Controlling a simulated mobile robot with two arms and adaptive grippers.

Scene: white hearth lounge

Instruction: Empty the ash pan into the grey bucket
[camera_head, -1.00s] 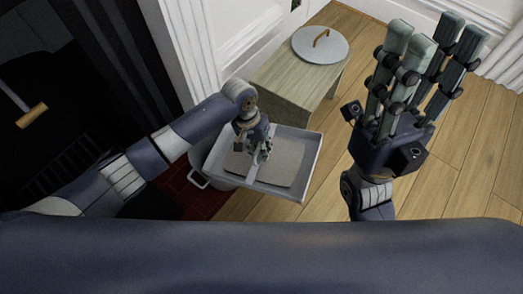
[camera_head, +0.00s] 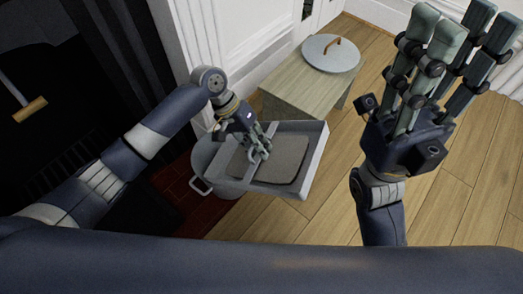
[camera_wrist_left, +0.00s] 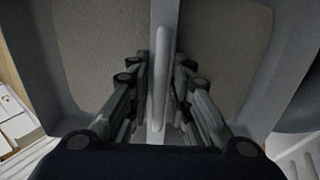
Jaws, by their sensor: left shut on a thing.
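The ash pan (camera_head: 317,152) is a shallow grey tray with a bar across its middle. A flat grey-brown layer of ash (camera_head: 288,160) lies in it; the ash also shows in the left wrist view (camera_wrist_left: 225,45). My left gripper (camera_head: 259,150) is shut on the bar (camera_wrist_left: 161,70) and holds the pan in the air, its right side tipped up a little. The grey bucket (camera_head: 203,164) stands below the pan's left part, its mouth mostly hidden by the pan. My right gripper (camera_head: 462,38) is open and empty, raised at the right.
A pale wooden stand (camera_head: 298,94) behind the pan carries a round grey lid (camera_head: 330,54) with a brown handle. The dark fireplace (camera_head: 60,110) and red hearth tiles (camera_head: 170,192) are at the left. The wooden floor (camera_head: 300,225) is clear at front right.

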